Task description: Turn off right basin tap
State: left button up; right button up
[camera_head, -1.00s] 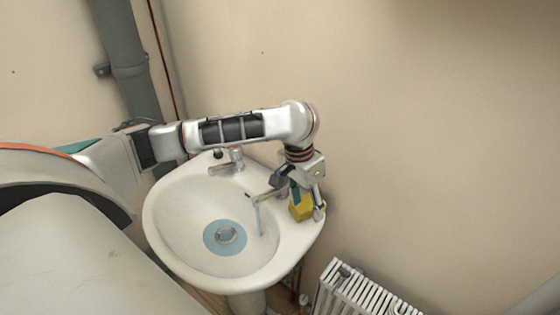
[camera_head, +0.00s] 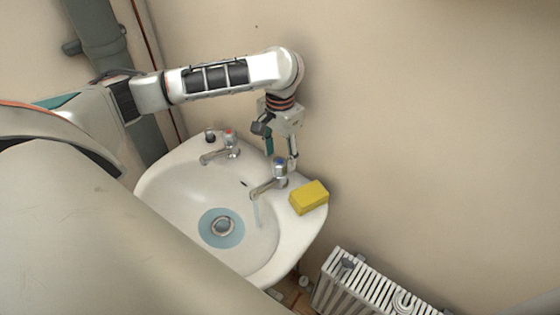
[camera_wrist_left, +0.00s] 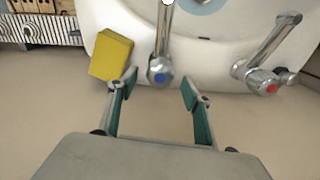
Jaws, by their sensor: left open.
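The right basin tap (camera_head: 279,171) is chrome with a blue-marked top; a thin stream of water (camera_head: 258,214) falls from its spout into the basin (camera_head: 166,200). It also shows in the left wrist view (camera_wrist_left: 160,66), just beyond and between my fingertips. My left gripper (camera_head: 281,156) is open and empty at the wall side of this tap, its fingers pointing down to either side of the knob; contact cannot be told. Its two spread fingers show in the left wrist view (camera_wrist_left: 160,82). My right gripper is not in view.
A red-marked tap (camera_head: 230,146) stands to the left, beside a small dark-topped fitting (camera_head: 210,136). A yellow sponge (camera_head: 309,197) lies on the rim right of the blue tap. A wall is close behind; a white radiator (camera_head: 375,285) stands lower right.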

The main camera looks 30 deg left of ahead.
aim_at(280, 161)
pick_arm(q)
jog(key=shift+f, duration=1.65)
jog(key=c, duration=1.1)
